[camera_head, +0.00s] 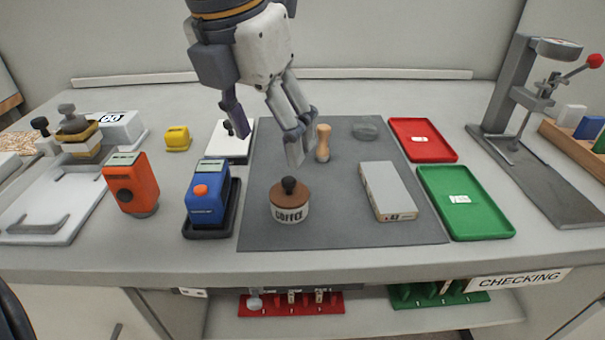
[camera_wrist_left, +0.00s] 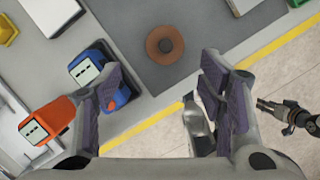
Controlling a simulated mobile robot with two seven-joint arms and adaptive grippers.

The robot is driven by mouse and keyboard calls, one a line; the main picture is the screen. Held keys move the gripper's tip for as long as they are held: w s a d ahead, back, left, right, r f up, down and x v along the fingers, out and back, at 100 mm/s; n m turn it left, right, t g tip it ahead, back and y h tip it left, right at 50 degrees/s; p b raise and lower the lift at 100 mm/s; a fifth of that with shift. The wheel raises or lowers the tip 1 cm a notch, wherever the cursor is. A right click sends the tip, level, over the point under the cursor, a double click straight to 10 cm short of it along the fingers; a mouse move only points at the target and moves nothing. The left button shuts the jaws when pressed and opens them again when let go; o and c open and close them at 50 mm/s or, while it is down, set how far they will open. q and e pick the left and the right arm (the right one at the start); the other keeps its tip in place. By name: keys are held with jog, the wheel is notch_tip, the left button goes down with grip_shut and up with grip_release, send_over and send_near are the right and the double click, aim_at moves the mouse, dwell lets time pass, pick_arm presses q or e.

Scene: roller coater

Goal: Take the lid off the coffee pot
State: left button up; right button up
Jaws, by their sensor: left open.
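The coffee pot (camera_head: 290,211) is a short white jar marked COFFEE, standing upright on the dark grey mat. Its brown round lid (camera_head: 289,196) with a dark knob is seated on top. In the left wrist view the lid (camera_wrist_left: 153,45) shows from above, beyond the fingers. My left gripper (camera_head: 268,146) is open and empty, above and behind the pot, pointing down and apart from it. Its two padded fingers (camera_wrist_left: 160,92) are spread wide in the wrist view.
A blue device (camera_head: 208,196) and an orange device (camera_head: 133,184) stand left of the pot. A grey box (camera_head: 388,191) lies to its right, and a wooden peg (camera_head: 323,143) stands behind. Red (camera_head: 440,151) and green (camera_head: 487,224) trays lie further right. The mat (camera_head: 345,228) is clear in front.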

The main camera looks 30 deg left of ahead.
aim_at(287, 182)
pick_arm(q)
jog(key=x, duration=0.9)
jog(key=shift+s+d, duration=0.15)
jog(key=shift+d, duration=0.2)
jog(key=c, duration=0.8)
jog(key=shift+c, duration=0.5)
